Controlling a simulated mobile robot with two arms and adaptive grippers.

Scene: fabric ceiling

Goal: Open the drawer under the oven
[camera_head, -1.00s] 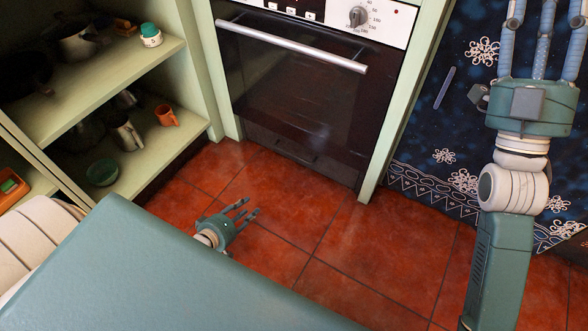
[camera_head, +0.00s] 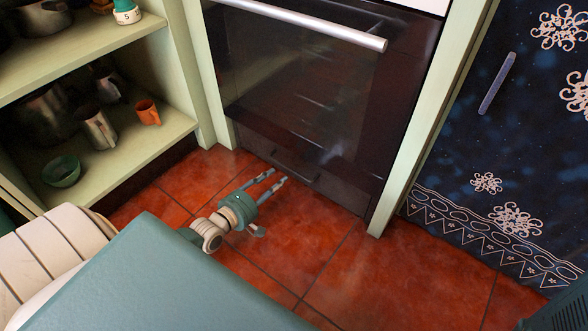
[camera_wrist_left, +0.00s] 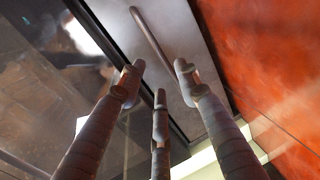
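The dark drawer (camera_head: 340,192) under the oven (camera_head: 310,90) looks shut in the head view. Its thin bar handle (camera_head: 297,166) runs along the front. My left gripper (camera_head: 278,176) is low over the floor, its fingers pointing at the drawer, with the tips close to the handle. In the left wrist view the fingers (camera_wrist_left: 158,82) are spread with nothing between them. The handle (camera_wrist_left: 152,40) runs on the grey drawer front (camera_wrist_left: 190,50), its near end lying ahead between the fingertips. I cannot tell if any finger touches it. My right gripper is out of view.
An open shelf unit (camera_head: 130,165) with an orange mug (camera_head: 148,111), metal pots and a green bowl (camera_head: 61,173) stands left of the oven. A dark blue snowflake-patterned front (camera_head: 480,130) stands to the right. The red tiled floor (camera_head: 340,265) before the drawer is clear.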

